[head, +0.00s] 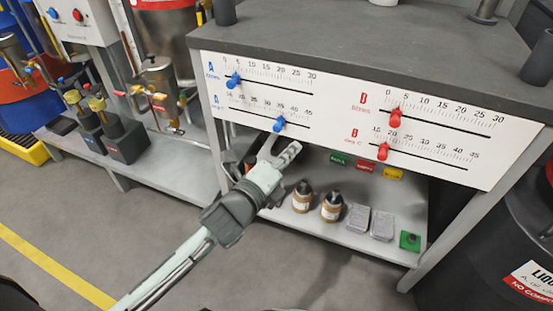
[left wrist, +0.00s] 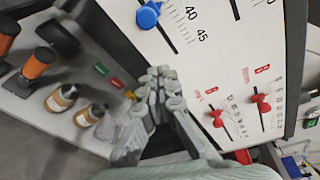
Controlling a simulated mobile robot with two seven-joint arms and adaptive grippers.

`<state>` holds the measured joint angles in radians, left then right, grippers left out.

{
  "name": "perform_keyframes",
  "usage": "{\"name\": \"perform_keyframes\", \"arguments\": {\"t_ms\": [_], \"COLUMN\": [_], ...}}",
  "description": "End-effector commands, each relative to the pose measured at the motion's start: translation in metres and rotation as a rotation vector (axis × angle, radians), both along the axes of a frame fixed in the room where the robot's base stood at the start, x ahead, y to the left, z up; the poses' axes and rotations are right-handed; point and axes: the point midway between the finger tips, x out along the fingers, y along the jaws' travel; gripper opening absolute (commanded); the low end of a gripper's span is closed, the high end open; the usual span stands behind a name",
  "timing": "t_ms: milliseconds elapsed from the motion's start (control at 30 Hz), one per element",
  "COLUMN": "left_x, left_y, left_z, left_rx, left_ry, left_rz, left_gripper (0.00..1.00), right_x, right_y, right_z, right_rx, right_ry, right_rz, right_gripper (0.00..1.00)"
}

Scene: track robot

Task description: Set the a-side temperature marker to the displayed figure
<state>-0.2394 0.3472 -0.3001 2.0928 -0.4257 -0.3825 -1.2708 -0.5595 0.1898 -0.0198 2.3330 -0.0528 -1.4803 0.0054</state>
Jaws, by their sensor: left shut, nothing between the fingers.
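The white panel (head: 330,118) on the bench front carries the A scales in blue at left and the B scales in red at right. The A-side temperature marker (head: 279,124) is a blue knob on the lower A slot, near the 35 to 40 marks; its exact reading is unclear. In the left wrist view the blue marker (left wrist: 148,15) is at the top, near the 40 label. My left gripper (head: 291,150) is shut and empty, just below the marker and apart from it; its fingertips also show in the left wrist view (left wrist: 163,80). My right gripper is out of view.
Another blue knob (head: 233,80) is on the upper A slot. Red knobs (head: 395,117) and (head: 383,151) are on the B slots. Brown-labelled bottles (head: 302,197), grey blocks (head: 358,218) and a green block (head: 410,241) stand on the lower shelf. No displayed figure is readable.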

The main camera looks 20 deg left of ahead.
Motion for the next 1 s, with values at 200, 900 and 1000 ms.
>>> {"name": "perform_keyframes", "arguments": {"t_ms": [200,900,1000], "left_x": [0.025,0.022,0.021], "left_y": [0.009,0.034,0.038], "left_z": [0.003,0.014,0.016], "left_rx": [0.002,-0.002,-0.001], "left_ry": [0.001,0.003,0.003], "left_rz": [0.000,0.000,0.001], "left_gripper": [0.00,0.00,0.00], "right_x": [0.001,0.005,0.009], "right_y": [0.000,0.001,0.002], "right_z": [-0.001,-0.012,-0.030], "right_rx": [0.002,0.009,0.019], "right_ry": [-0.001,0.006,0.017], "right_rz": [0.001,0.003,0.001], "right_gripper": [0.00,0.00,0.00]}}
